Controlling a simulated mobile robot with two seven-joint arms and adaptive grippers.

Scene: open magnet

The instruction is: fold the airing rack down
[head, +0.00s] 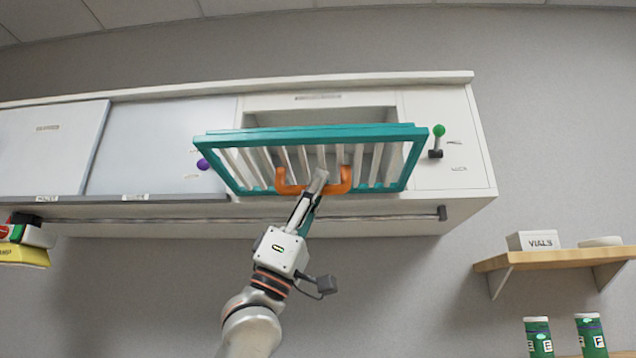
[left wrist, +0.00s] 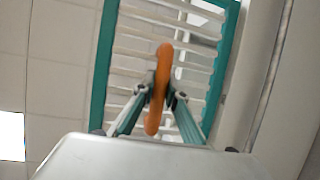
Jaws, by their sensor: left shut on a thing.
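The airing rack (head: 320,133) is a teal frame with pale slats, mounted at the front of a white wall cabinet. It stands out from the cabinet at a tilt. An orange handle (head: 345,180) is on its lower front edge. My left gripper (head: 317,182) reaches up from below and is shut on the orange handle near its middle. In the left wrist view the handle (left wrist: 162,70) lies between the two fingers, with the slats and teal frame (left wrist: 222,70) behind it. My right gripper is in neither view.
A green-knobbed lever (head: 438,131) is right of the rack, and a purple knob (head: 203,164) is at its left. A rail (head: 350,217) runs under the cabinet (head: 445,110). A wooden shelf (head: 560,258) with a vials box (head: 533,240) is at lower right.

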